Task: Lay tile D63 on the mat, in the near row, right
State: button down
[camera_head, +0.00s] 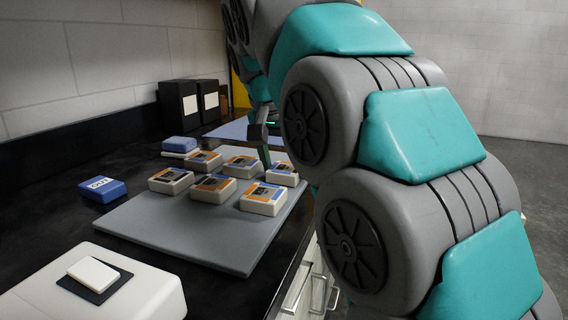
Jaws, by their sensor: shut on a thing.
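Several thick cream tiles with orange, blue and dark printed tops sit on a grey board (190,232). One is at the front right (263,199), one at the front middle (213,188), one at the left (171,181). Their codes are too small to read, so I cannot tell which is D63. My gripper (264,158) points down at the board's far right, shut on a tile (284,174) there. My arm and fingers hide part of this area, and I cannot tell whether that tile touches the board.
A blue-grey flat sheet (232,131) lies behind the board. A blue block (102,189) sits on the black counter at left, another blue block (180,144) behind the tiles. Black boxes (178,102) stand at the wall. The board's near part is bare.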

aim_at(285, 168)
grip_release()
jog(key=shift+r+p, duration=0.2)
jog(key=shift+p, duration=0.1)
jog(key=shift+v, duration=1.45)
jog(key=s+a, duration=0.1)
jog(key=s, duration=0.2)
jog(key=s+a, duration=0.1)
jog(key=s, duration=0.3)
jog(key=s+a+b, duration=0.1)
jog(key=s+a, duration=0.1)
jog(key=s, duration=0.2)
jog(key=shift+s, duration=0.15)
